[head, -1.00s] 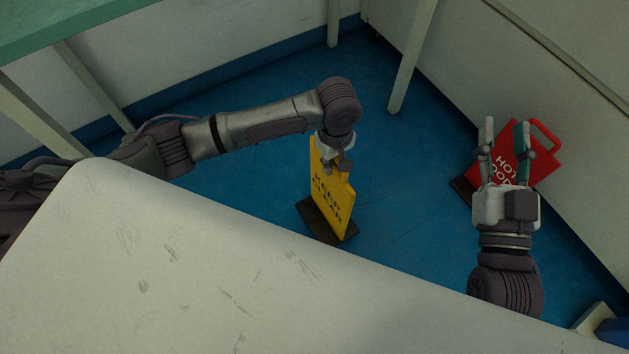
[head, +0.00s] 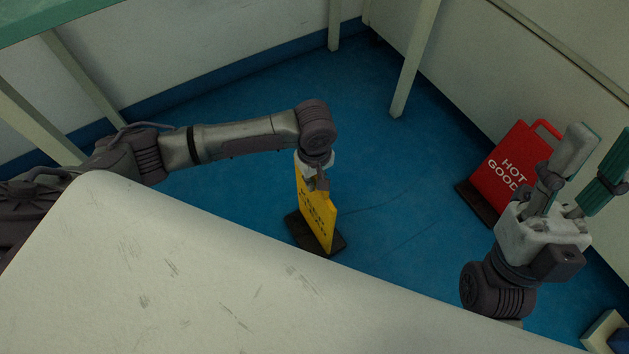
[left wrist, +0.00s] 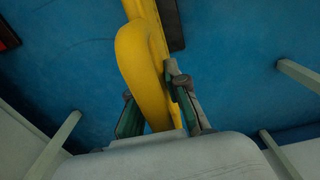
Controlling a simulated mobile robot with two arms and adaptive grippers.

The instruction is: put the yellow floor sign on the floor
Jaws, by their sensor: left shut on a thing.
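The yellow floor sign (head: 318,215) stands nearly upright on a dark base (head: 305,236) above or on the blue floor, beyond the pale tabletop. I cannot tell whether its base touches the floor. My left gripper (head: 318,184) is shut on the sign's top edge. In the left wrist view, the yellow sign (left wrist: 140,60) runs between the fingers of the left gripper (left wrist: 158,105). My right gripper (head: 592,165) is open and empty at the right, in front of a red sign. The sign's lettering is too small to read.
The red sign (head: 510,165) reading "HOT GOOD…" stands by the right wall, partly hidden by my right gripper. The pale tabletop (head: 180,270) fills the front. A table leg (head: 412,65) stands behind. Blue floor (head: 390,180) is clear between the signs.

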